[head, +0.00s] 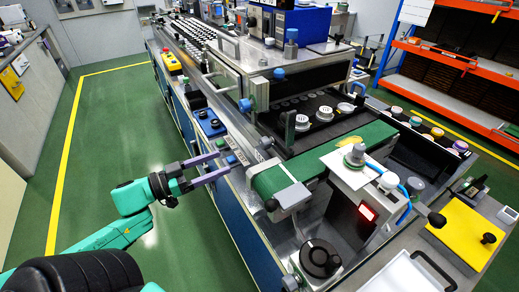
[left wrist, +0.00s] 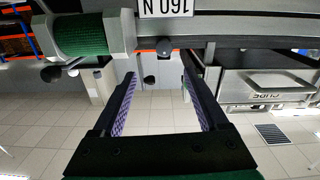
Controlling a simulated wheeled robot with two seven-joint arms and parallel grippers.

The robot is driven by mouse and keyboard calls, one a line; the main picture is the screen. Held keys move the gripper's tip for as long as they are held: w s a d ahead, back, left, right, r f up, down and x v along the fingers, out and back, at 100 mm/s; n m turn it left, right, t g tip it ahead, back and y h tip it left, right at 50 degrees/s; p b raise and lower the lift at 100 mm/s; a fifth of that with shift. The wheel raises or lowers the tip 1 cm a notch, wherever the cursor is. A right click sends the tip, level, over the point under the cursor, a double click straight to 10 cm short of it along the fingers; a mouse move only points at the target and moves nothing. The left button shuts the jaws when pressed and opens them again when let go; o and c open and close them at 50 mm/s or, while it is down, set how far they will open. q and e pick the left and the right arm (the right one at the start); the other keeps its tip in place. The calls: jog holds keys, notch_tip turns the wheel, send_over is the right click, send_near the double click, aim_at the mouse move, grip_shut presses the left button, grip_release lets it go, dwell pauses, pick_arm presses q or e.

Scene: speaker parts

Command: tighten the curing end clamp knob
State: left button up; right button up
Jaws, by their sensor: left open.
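My left gripper (head: 227,163) reaches in from the left at the side of the line, beside the end of the green conveyor. It is open, and its purple-padded fingers are apart and empty. In the left wrist view the gripper (left wrist: 159,75) frames a small dark knob (left wrist: 164,46) on the machine edge, just beyond and between the fingertips. I take this as the clamp knob; no contact shows. A "160 N" label (left wrist: 163,8) sits by it, upside down. In the head view I cannot make out this knob clearly. My right gripper is not in view.
The green conveyor (head: 285,180) ends just right of the gripper, with a small black knob (head: 271,205) on its side. A blue button box (head: 210,123) sits on the rail behind. A black round handwheel (head: 320,258) stands in front. Green floor at left is free.

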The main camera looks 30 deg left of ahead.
aim_at(261, 145)
pick_arm(q)
jog(key=x, duration=1.3)
jog(key=shift+w+a, duration=0.2)
jog(key=shift+w, duration=0.3)
jog(key=shift+f, duration=0.1)
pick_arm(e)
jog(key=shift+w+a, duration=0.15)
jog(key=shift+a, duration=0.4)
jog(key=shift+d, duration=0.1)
pick_arm(q)
grip_shut()
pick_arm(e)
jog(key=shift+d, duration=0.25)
